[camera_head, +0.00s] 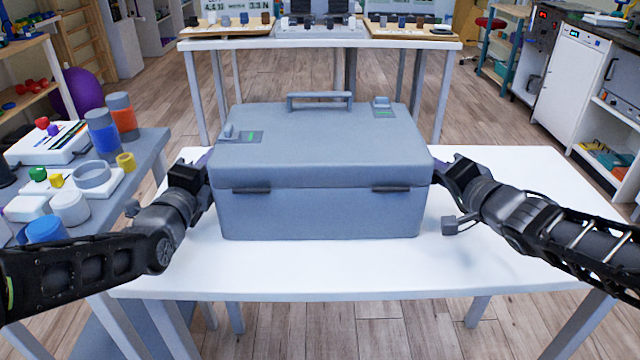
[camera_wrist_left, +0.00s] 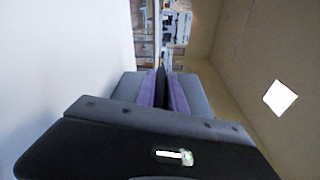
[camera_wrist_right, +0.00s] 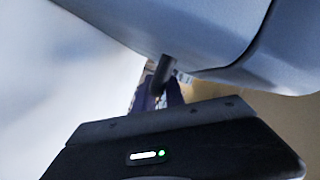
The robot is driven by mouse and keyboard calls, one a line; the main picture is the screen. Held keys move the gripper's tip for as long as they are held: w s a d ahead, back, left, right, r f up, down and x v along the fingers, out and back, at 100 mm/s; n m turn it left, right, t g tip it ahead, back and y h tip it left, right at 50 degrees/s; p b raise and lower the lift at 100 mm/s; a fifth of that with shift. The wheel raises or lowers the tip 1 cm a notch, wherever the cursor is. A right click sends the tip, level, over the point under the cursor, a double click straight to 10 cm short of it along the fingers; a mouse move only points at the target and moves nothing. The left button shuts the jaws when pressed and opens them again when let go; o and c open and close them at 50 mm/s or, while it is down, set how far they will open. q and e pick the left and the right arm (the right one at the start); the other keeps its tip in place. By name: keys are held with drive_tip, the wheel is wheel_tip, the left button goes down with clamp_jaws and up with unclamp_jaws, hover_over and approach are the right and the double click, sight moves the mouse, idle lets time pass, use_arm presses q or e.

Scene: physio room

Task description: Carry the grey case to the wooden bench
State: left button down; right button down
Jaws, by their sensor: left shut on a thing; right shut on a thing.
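The grey case (camera_head: 320,210) is closed and level at the middle of the white table (camera_head: 500,270). I cannot tell whether its base touches the tabletop. My left gripper (camera_head: 205,168) is at its left side; in the left wrist view the purple-padded fingers (camera_wrist_left: 165,92) are shut on a dark bar. My right gripper (camera_head: 447,170) is at the right side; the right wrist view shows its fingers (camera_wrist_right: 163,97) around a dark handle under the grey case (camera_wrist_right: 200,35). The handles are mostly hidden in the head view. I cannot make out a wooden bench.
A grey side table (camera_head: 150,150) with bottles, tubs and a white device stands close at left. Another table (camera_head: 320,42) with trays of small items stands behind. White cabinets (camera_head: 568,80) line the right. Wooden floor (camera_head: 500,120) lies open between.

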use_arm(q)
drive_tip(key=shift+f, duration=0.1)
idle(0.7)
